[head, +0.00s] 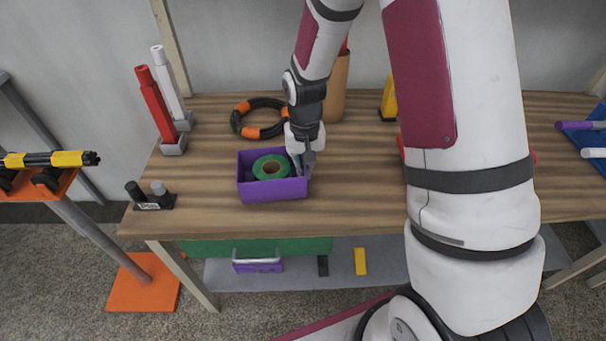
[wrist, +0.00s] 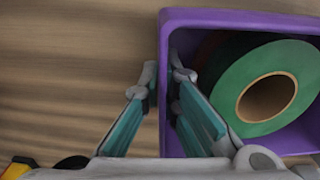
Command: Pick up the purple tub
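The purple tub (head: 273,192) is at the left front of the wooden table in the head view, with a green tape roll (head: 271,167) inside. In the wrist view the tub's wall (wrist: 240,18) and the tape roll (wrist: 226,93) show at the right. My gripper (head: 302,170) is at the tub's right side in the head view. In the wrist view my gripper (wrist: 164,78) straddles one wall, one finger outside and one inside, with the tips closed in on it. The tub looks level; whether it touches the table is hard to tell.
On the table (head: 210,205), an orange-and-black ring (head: 262,132) lies behind the tub. Red (head: 158,108) and white (head: 170,85) cylinders stand back left. A small black holder (head: 153,202) sits front left. A brown cylinder (head: 337,92) stands behind my arm.

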